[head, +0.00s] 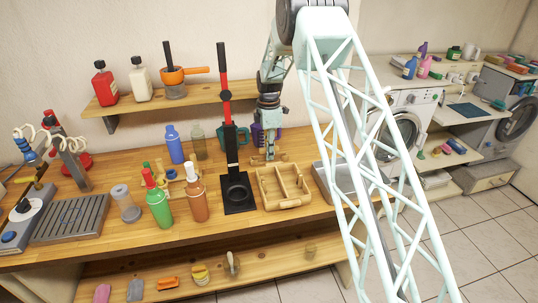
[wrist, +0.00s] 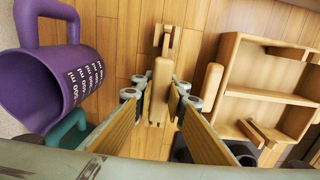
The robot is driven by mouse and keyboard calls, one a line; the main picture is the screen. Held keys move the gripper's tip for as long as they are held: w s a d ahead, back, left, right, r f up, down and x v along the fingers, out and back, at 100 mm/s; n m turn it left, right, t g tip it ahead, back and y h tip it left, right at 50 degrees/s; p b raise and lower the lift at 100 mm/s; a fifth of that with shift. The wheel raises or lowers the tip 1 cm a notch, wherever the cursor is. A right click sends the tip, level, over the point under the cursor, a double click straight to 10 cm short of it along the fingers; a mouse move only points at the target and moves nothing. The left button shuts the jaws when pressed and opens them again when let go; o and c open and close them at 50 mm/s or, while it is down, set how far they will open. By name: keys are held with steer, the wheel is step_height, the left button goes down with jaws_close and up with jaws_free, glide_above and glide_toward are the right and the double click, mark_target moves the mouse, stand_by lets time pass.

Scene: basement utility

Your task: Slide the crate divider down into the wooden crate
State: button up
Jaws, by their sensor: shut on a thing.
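My gripper (head: 268,146) is at the back of the workbench, just behind the wooden crate. In the wrist view my gripper (wrist: 160,97) is shut on a light wooden piece, the crate divider (wrist: 160,82), seen nearly edge-on between the fingertips. The divider also shows small below the gripper in the head view (head: 270,155). The open wooden crate (head: 284,203) stands on the bench with slats inside it. In the wrist view the crate (wrist: 229,62) is at the right, apart from the divider. I cannot tell the divider's height above the bench.
A purple measuring jug (wrist: 78,85) and a teal vessel (wrist: 68,137) are close left of the gripper in the wrist view. A black press stand (head: 238,190) with a red handle is left of the crate. Bottles, such as a green one (head: 158,208), stand further left.

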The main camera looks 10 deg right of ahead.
steer(key=shift+r, duration=4.75)
steer(key=shift+s, duration=0.25)
steer(key=s+r+b, duration=0.1)
steer(key=s+b, duration=0.1)
steer(key=s, duration=0.7)
steer(key=s+d+r+b, duration=0.1)
steer(key=s+r+b, duration=0.1)
steer(key=s, duration=0.7)
steer(key=shift+s+b, duration=0.2)
steer(key=shift+b, duration=0.1)
steer(key=shift+f, duration=0.2)
steer(key=shift+f+b, duration=1.15)
steer(key=shift+f, duration=1)
